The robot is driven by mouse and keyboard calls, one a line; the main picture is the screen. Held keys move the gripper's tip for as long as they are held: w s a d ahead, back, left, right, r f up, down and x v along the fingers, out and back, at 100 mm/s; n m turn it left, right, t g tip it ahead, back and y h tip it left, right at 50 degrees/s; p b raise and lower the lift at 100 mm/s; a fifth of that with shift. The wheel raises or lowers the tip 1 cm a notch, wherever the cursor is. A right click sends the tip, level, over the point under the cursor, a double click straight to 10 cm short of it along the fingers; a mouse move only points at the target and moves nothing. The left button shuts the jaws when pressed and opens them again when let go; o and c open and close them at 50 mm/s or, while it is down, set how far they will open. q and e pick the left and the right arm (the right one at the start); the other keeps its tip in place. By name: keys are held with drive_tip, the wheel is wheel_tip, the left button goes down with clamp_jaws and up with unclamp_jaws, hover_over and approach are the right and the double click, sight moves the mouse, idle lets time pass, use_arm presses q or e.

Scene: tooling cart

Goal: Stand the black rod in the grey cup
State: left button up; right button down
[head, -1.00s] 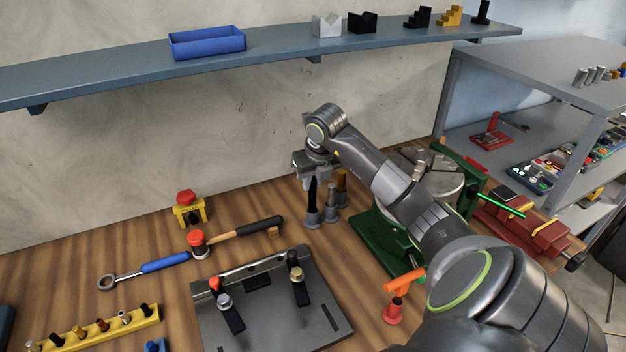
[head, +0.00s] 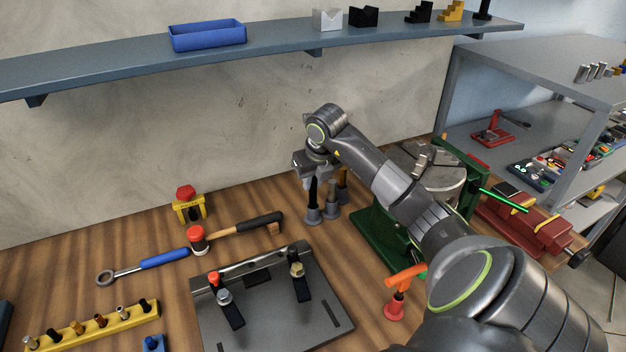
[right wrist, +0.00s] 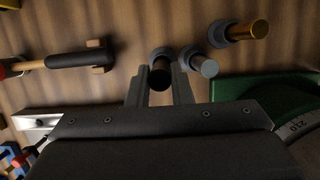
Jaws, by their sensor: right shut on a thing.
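The black rod (head: 313,192) is upright in my right gripper (head: 314,180), below the wrist at the back of the bench. Its lower end meets the mouth of the grey cup (head: 313,216); how deep it sits inside I cannot tell. In the right wrist view the rod's dark top (right wrist: 160,76) lies between the two fingers of the right gripper (right wrist: 159,84), and the grey cup (right wrist: 161,54) shows just behind it. The right gripper is shut on the rod. My left gripper is not in view.
Close to the right stand a grey rod in a cup (right wrist: 200,64) and a brass rod in a cup (right wrist: 244,31). A green-based machine (head: 400,235) is further right. A hammer (head: 245,228) and a fixture plate (head: 270,310) lie left and in front.

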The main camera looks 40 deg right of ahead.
drive_tip(key=shift+a+f+b, duration=0.1)
drive_tip(key=shift+f+b, duration=0.75)
drive_tip(key=shift+f, duration=0.25)
